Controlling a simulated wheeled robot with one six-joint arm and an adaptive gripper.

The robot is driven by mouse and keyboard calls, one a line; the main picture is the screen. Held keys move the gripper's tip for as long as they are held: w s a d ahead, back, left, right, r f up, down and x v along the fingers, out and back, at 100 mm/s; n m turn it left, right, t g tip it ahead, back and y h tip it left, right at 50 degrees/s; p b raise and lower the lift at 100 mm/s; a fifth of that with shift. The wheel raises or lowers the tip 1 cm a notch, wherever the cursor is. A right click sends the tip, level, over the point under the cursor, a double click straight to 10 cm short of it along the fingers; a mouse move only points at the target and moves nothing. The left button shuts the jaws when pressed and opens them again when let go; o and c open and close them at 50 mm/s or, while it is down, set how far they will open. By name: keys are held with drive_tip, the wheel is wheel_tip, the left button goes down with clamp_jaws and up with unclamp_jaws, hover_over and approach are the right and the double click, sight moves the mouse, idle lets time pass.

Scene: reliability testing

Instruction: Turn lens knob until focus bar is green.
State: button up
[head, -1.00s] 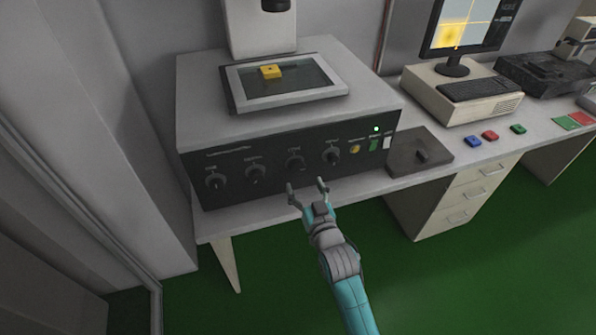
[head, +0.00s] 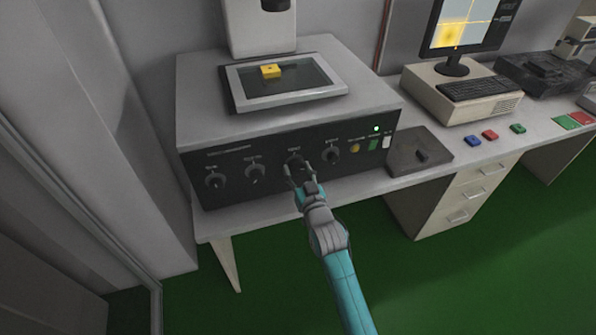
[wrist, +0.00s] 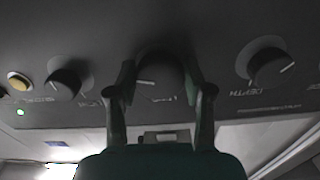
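The machine's dark front panel (head: 235,190) carries a row of round black knobs. My gripper (head: 297,168) is at the third knob from the left (head: 295,160). In the wrist view, my gripper (wrist: 160,82) has one finger on each side of this knob (wrist: 158,76), which has a white pointer line. The fingers are open and close to the knob's sides; I cannot tell whether they touch it. Its label is too dark to read, so I cannot tell if it is the lens knob. The monitor (head: 470,22) shows a yellow picture; I cannot make out a focus bar.
Neighbouring knobs stand on both sides in the wrist view, a left one (wrist: 66,80) and a right one (wrist: 268,66) marked "DEPTH". A grey box (head: 420,160) stands beside the machine.

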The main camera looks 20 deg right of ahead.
drive_tip(key=shift+c, duration=1)
drive_tip(key=shift+n, duration=0.3)
drive_tip(key=n, duration=0.5)
drive_tip(key=shift+d, duration=0.1)
drive_tip(key=n, duration=0.6)
drive_tip(key=shift+d+r+n, duration=0.1)
drive_tip(key=shift+r+n, duration=0.05)
drive_tip(key=shift+n, duration=0.25)
drive_tip(key=n, duration=0.5)
drive_tip(key=shift+r, duration=0.1)
drive_tip(key=n, duration=0.6)
drive_tip(key=shift+n, duration=0.3)
